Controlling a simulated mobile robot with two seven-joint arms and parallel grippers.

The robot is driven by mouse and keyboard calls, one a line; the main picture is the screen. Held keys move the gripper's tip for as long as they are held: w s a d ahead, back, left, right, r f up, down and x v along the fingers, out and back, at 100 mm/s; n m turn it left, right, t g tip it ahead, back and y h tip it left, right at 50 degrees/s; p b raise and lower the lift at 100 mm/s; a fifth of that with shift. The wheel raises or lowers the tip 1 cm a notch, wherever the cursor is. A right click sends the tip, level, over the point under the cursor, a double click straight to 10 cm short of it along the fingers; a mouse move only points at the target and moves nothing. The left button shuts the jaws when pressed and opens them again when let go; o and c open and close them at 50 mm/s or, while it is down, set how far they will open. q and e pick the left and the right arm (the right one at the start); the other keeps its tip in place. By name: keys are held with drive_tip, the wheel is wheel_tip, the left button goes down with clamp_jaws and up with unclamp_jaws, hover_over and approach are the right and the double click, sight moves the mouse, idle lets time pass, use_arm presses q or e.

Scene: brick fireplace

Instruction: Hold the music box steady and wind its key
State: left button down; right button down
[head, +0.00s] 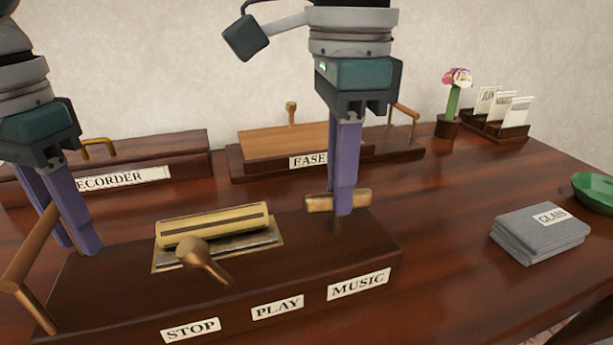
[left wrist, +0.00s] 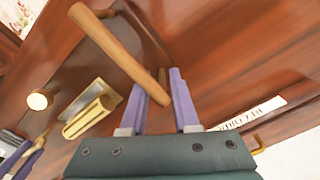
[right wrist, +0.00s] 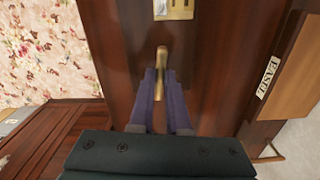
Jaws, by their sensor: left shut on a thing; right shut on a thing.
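The music box (head: 250,290) is a dark wooden box at the front of the table, labelled STOP, PLAY and MUSIC. A brass cylinder (head: 212,225) and a knobbed lever (head: 200,256) sit on its top. My left gripper (head: 78,247) is shut on the wooden bar handle (head: 30,258) at its left end; the handle also shows in the left wrist view (left wrist: 118,48). My right gripper (head: 343,212) points down and is shut on the T-shaped key (head: 318,203) at the box's right end. The key shows between the fingertips in the right wrist view (right wrist: 161,62).
Behind stand a box labelled RECORDER (head: 190,150), partly cut off, and a box labelled EASEL (head: 250,160). Grey folded cloths labelled GLASS (head: 540,240) and a green bowl (head: 595,192) lie to the right. A flower pot (head: 447,126) and card rack (head: 500,130) stand at the back right.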

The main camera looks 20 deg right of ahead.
drive_tip(key=m, duration=1.3)
drive_tip(key=shift+w+r, duration=0.1)
drive_tip(key=m, duration=0.8)
drive_tip(key=shift+m, duration=0.3)
drive_tip(key=m, duration=0.3)
drive_tip(key=shift+m, duration=0.3)
drive_tip(key=m, duration=0.4)
drive_tip(key=shift+m, duration=0.3)
use_arm(q)
drive_tip(key=shift+a, duration=0.1)
use_arm(e)
drive_tip(key=shift+m, duration=1.6)
drive_tip(key=shift+d, duration=0.1)
